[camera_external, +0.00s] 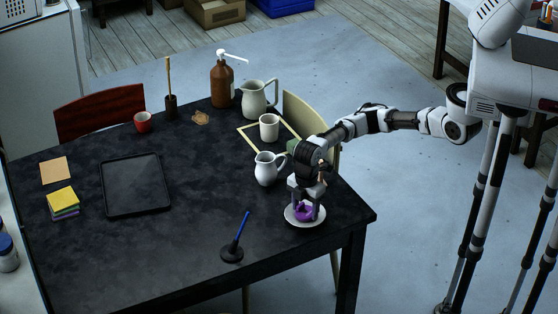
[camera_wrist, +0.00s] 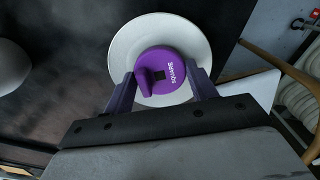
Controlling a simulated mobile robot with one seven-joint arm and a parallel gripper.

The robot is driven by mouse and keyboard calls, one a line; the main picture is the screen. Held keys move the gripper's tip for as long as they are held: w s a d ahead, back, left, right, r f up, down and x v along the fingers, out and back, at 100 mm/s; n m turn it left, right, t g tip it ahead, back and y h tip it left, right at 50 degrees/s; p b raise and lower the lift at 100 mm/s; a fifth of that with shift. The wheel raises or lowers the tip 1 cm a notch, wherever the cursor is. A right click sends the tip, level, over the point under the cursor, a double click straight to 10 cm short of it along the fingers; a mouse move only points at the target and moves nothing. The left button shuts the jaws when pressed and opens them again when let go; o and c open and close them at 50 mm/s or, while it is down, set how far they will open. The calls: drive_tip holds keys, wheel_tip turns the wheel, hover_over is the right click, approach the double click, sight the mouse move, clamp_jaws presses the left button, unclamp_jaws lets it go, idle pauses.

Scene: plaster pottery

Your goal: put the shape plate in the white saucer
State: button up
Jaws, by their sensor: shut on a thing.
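The shape plate is a purple round piece (camera_wrist: 168,72) with a notch, a small dark square and the word "SQUARE" on it. My gripper (camera_wrist: 168,88) is shut on it, with one finger at each side. The white saucer (camera_wrist: 196,32) shows around and under the purple piece in the wrist view. In the external view the saucer (camera_external: 290,216) sits near the table's right corner. My gripper (camera_external: 305,208) points down over it with the purple piece (camera_external: 303,214) between the fingers. I cannot tell whether the piece touches the saucer.
A small white pitcher (camera_external: 266,170) stands close behind the saucer, left of my arm. A white mug (camera_external: 269,128) and a larger pitcher (camera_external: 259,98) are farther back. A black tray (camera_external: 135,185) lies at left.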

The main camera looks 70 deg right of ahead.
sight(305, 211)
drive_tip(key=shift+f, duration=0.4)
drive_tip(key=shift+s+f, duration=0.1)
drive_tip(key=shift+f, duration=0.05)
drive_tip(key=o, duration=0.7)
drive_tip(key=shift+f, duration=0.1)
wheel_tip(305, 211, up, 13)
drive_tip(key=shift+r+b, duration=0.2)
drive_tip(key=shift+b, duration=0.45)
